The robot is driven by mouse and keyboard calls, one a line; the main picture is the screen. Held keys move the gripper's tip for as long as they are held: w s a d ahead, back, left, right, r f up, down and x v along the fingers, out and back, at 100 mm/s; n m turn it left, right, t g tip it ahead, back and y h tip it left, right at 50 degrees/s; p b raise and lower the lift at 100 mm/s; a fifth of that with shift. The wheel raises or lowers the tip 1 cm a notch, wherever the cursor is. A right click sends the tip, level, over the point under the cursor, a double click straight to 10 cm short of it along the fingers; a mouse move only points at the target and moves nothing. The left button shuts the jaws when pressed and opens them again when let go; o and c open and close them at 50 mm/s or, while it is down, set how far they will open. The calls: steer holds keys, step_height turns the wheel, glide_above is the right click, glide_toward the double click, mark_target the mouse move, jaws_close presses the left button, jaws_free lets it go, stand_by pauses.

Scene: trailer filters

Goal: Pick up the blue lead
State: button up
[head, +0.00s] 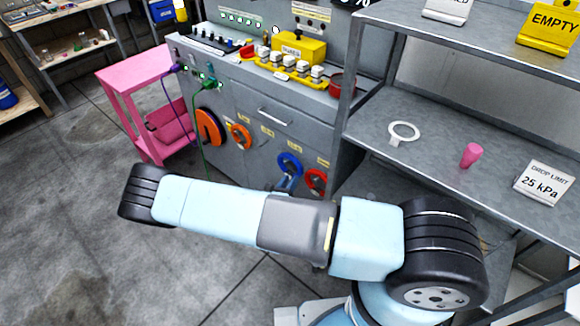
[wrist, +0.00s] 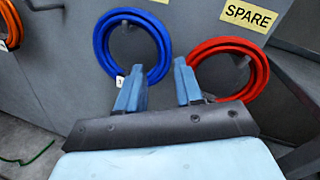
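The blue lead (wrist: 101,45) is a coiled ring hanging on a hook on the grey cabinet front, with a small white tag at its lower left. It also shows in the head view (head: 283,157). My gripper (wrist: 159,66) is open and empty in front of the cabinet. In the wrist view its left finger overlaps the bottom of the blue coil, and its right finger stands just right of the coil, over the red coil's left edge. The coil's lower right part shows between the fingertips. I cannot tell whether a finger touches it.
A red coil (wrist: 225,43) hangs close on the right, under a SPARE label (wrist: 246,13). Orange coils (head: 208,127) hang further left on the cabinet (head: 260,125). A green cable (head: 202,120) hangs down the front. A grey shelf (head: 440,160) stands on the right.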

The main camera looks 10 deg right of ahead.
mark_target(298, 170)
steer(key=shift+x, duration=2.85)
steer(key=shift+s+d, duration=0.1)
jaws_close()
steer(key=shift+r, duration=0.1)
